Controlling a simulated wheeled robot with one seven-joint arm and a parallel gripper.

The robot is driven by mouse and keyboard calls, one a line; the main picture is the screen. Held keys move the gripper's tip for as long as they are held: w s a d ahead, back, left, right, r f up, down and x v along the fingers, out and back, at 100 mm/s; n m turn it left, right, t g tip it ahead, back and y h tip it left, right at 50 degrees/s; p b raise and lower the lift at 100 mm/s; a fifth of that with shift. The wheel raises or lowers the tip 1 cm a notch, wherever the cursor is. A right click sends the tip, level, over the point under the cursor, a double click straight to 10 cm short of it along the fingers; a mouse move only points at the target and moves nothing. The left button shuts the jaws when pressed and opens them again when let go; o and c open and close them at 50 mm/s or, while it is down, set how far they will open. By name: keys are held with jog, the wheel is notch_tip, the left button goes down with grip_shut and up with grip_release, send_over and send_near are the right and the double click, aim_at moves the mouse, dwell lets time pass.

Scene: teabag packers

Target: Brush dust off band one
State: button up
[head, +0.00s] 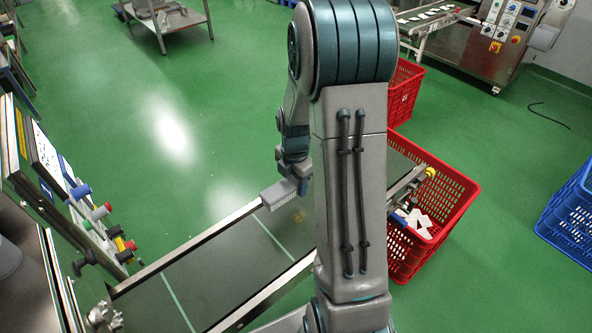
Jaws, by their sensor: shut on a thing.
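The band (225,262), a dark conveyor belt with pale cross lines and metal side rails, runs from the lower left up towards the right. A small patch of yellowish dust (299,216) lies on the belt. My gripper (301,186) is shut on a grey brush (279,194) with pale bristles. The brush is at the belt's far rail, just left of the dust; I cannot tell whether it touches the belt. My arm hides the middle of the band and part of the gripper.
A red crate (462,205) with white packets stands at the band's right end. Another red crate (403,92) is behind it. A blue crate (570,220) is at the right edge. A panel with coloured knobs (95,212) stands at the left. Green floor lies open beyond the band.

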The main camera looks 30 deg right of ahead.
jog(key=shift+r+p, duration=0.65)
jog(key=shift+r, duration=0.6)
jog(key=shift+f, duration=0.1)
